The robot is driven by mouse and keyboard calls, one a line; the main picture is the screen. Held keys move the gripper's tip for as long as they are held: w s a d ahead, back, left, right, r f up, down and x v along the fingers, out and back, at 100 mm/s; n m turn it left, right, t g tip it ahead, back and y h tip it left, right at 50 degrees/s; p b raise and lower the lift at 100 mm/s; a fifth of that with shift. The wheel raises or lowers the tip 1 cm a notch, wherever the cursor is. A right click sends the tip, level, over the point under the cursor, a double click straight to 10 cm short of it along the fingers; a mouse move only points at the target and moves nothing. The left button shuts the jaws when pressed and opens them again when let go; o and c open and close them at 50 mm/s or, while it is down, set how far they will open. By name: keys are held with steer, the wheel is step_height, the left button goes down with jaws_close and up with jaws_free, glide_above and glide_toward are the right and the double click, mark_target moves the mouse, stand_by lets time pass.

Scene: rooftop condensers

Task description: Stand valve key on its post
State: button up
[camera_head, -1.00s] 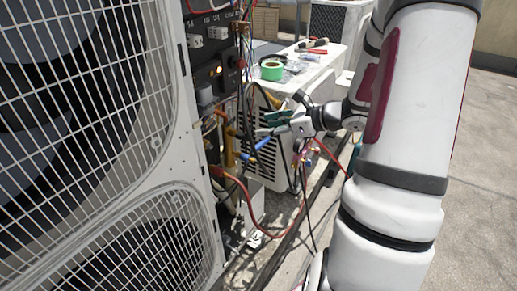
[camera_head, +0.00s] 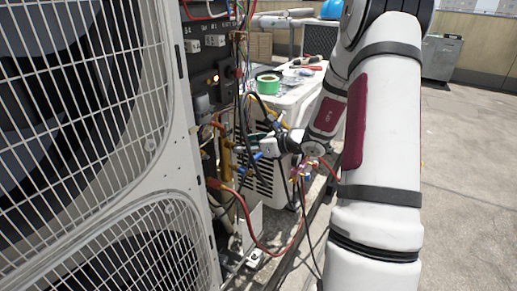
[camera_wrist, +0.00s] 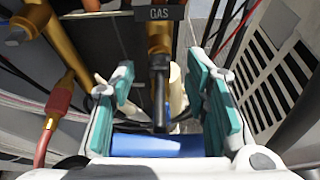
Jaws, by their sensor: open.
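The valve key shows in the wrist view as a black shaft (camera_wrist: 160,98) with a blue crossbar handle (camera_wrist: 158,145) toward me. The shaft's far end lines up with a brass post (camera_wrist: 159,38) under a "GAS" label; I cannot tell how fully it is seated. My gripper (camera_wrist: 165,98) is open, its teal-padded fingers on either side of the shaft with gaps visible. In the head view my gripper (camera_head: 262,140) is beside the condenser's valves, and a blue handle (camera_head: 251,160) shows just below it. The shaft is not clear there.
The large condenser (camera_head: 170,150) with wire grilles fills the left. A red hose (camera_head: 250,228) and dark cables hang close around my gripper. A white unit (camera_head: 290,95) behind carries green tape (camera_head: 268,84) and tools. Another brass pipe with a red fitting (camera_wrist: 60,98) stands left. Open roof lies right.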

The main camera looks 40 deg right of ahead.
steer(key=shift+x, duration=1.25)
steer(key=shift+c, duration=0.4)
jaws_close()
